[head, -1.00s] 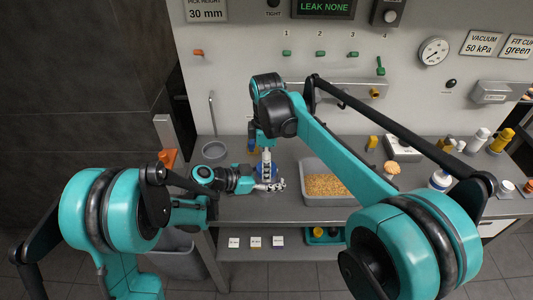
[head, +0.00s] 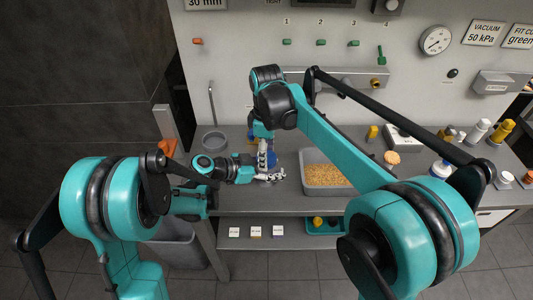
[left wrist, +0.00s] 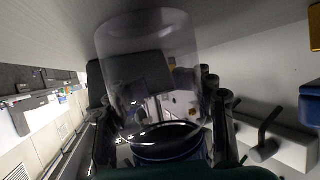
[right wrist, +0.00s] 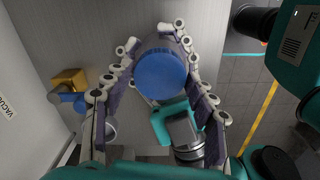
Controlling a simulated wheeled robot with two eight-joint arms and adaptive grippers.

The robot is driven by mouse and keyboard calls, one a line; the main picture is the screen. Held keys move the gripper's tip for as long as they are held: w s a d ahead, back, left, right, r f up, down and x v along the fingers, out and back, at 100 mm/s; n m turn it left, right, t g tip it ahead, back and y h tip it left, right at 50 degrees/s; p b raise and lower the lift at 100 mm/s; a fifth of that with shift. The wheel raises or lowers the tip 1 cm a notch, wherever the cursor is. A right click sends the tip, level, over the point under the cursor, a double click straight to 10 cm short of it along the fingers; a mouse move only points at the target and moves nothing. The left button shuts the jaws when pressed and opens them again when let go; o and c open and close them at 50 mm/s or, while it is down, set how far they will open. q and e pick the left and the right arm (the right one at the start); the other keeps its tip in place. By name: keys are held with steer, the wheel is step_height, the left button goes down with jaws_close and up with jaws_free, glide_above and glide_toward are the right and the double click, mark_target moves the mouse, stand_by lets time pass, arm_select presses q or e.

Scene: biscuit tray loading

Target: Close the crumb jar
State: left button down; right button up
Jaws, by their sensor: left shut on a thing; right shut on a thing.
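The clear crumb jar (left wrist: 150,75) fills the middle of the left wrist view, between the fingers of my left gripper (left wrist: 165,110). In the head view my left gripper (head: 272,176) reaches in level from the left and is shut on the jar. The blue lid (right wrist: 160,75) shows round and face-on in the right wrist view, between the fingers of my right gripper (right wrist: 158,85). A bit of blue shows in the head view (head: 271,160). My right gripper (head: 264,150) points down there, shut on the lid. I cannot tell whether the lid is seated on the jar.
A grey tray of crumbs (head: 308,188) stands just right of the grippers. Bottles (head: 478,131) and other items crowd the bench's right side. A lower shelf holds several white cards (head: 256,231) and a green tray (head: 340,226).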

steer(key=m, duration=0.3)
steer(key=shift+m, duration=0.4)
steer(key=o, duration=1.3)
steer(key=shift+c, duration=0.2)
steer(key=shift+r, duration=2.25)
